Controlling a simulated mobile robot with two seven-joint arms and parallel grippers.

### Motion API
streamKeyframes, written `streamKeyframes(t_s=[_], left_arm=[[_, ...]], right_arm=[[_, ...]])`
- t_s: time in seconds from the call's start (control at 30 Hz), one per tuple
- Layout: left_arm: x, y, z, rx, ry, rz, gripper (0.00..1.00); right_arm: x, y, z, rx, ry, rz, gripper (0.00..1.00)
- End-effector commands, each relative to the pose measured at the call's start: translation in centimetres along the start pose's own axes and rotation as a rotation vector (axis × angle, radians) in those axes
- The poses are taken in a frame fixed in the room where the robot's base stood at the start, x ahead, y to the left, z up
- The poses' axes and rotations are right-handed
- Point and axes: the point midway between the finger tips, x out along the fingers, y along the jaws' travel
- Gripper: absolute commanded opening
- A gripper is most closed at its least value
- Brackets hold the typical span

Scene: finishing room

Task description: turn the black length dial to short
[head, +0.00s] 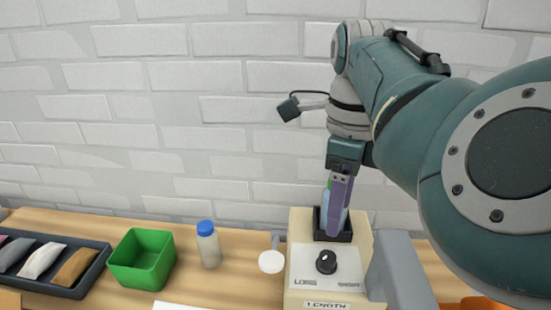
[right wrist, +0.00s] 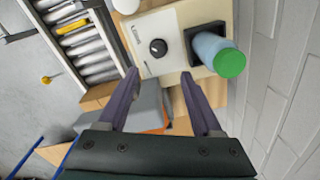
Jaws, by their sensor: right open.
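The black length dial (head: 326,261) sits on the sloped white panel of a cream machine (head: 299,223), with a LONG label at its lower left and SHORT at its lower right. A small white mark shows on its top; which label it points to is too small to tell. The dial also shows in the right wrist view (right wrist: 158,48), ahead of the fingertips. My right gripper (right wrist: 159,75) is open and empty, with its purple fingers apart and not touching the dial. In the head view the gripper (head: 340,207) hangs above and behind the dial. My left gripper is out of view.
A blue cylinder with a green top (right wrist: 229,63) stands in a black square holder behind the dial, close to the fingers. A grey block (head: 398,270) is right of the machine. A blue-capped bottle (head: 208,247), green bin (head: 140,276) and dark tray (head: 92,274) are left.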

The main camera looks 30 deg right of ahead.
Motion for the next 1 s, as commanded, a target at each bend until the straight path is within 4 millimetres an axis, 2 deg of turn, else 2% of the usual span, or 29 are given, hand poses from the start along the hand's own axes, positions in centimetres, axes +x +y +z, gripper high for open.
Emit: streamKeyframes(t_s=[0.07, 0.17, 0.4, 0.6, 0.73, 1.0], left_arm=[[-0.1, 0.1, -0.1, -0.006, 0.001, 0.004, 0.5], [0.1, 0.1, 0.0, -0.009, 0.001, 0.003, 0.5], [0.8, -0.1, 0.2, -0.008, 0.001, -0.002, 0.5], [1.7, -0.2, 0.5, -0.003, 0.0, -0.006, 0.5], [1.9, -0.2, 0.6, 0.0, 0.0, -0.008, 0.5], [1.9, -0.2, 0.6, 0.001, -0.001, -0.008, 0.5]], right_arm=[[0.0, 0.3, 0.5, 0.022, -0.002, 0.013, 0.67], [1.1, 0.3, 0.4, 0.027, 0.0, 0.015, 0.67], [5.9, 0.3, 0.3, 0.026, 0.001, 0.014, 0.67], [8.9, 0.3, 0.4, 0.026, -0.001, 0.011, 0.67], [9.7, 0.3, 0.4, 0.026, -0.002, 0.01, 0.67], [9.7, 0.3, 0.4, 0.027, -0.003, 0.01, 0.67]])
